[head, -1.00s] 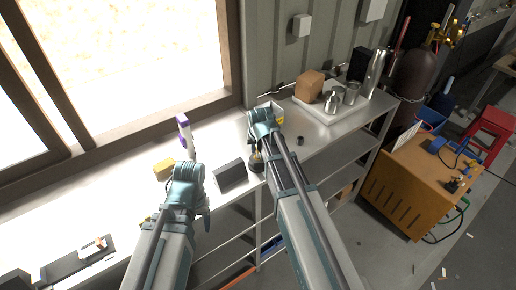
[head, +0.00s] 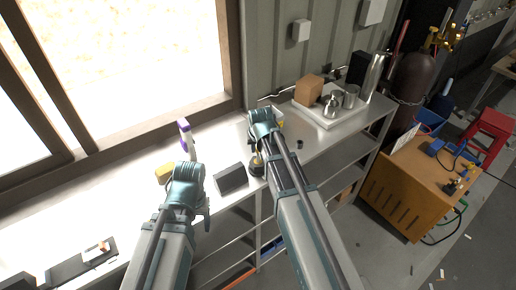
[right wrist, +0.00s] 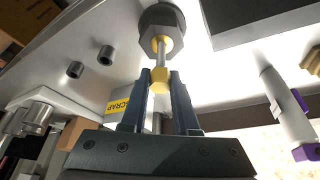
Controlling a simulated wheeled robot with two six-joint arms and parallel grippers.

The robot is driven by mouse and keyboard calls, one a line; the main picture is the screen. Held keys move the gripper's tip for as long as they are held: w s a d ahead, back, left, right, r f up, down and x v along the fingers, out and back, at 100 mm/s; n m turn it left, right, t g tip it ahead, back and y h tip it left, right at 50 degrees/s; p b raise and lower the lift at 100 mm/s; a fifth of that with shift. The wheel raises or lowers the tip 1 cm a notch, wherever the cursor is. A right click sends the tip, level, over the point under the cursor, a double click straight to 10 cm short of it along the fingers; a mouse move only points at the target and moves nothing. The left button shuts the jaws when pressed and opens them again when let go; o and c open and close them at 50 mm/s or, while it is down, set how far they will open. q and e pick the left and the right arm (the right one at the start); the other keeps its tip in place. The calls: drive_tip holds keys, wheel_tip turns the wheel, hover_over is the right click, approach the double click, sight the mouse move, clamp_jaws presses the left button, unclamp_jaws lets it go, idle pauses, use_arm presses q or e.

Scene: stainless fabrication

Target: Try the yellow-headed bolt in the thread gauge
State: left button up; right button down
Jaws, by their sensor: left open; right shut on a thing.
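My right gripper (right wrist: 158,85) is shut on the yellow-headed bolt (right wrist: 160,78), with the yellow head between its fingers. The bolt's bare shank runs from the head to the yellow-ringed face of a dark hexagonal thread gauge (right wrist: 160,20). The shank's end meets that face in the picture; I cannot tell how deep it sits. In the head view the gauge (head: 257,168) stands on the bench beside the dark block, partly behind my right arm. My right gripper (head: 262,145) is mostly hidden there by its own arm. My left gripper (head: 190,205) is open, over the bench's front, its fingers barely visible.
A dark block (head: 230,178) stands just left of the gauge. A scrap box (right wrist: 118,106), small dark cylinders (right wrist: 75,69) and a white tray (head: 318,117) with metal vessels lie to the right in the head view. A purple-and-white bottle (head: 184,135) stands by the window.

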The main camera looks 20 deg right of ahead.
drive_tip(key=shift+r+p, duration=1.35)
drive_tip(key=shift+r, duration=0.2)
wheel_tip(320, 180, up, 5)
drive_tip(key=p, duration=0.5)
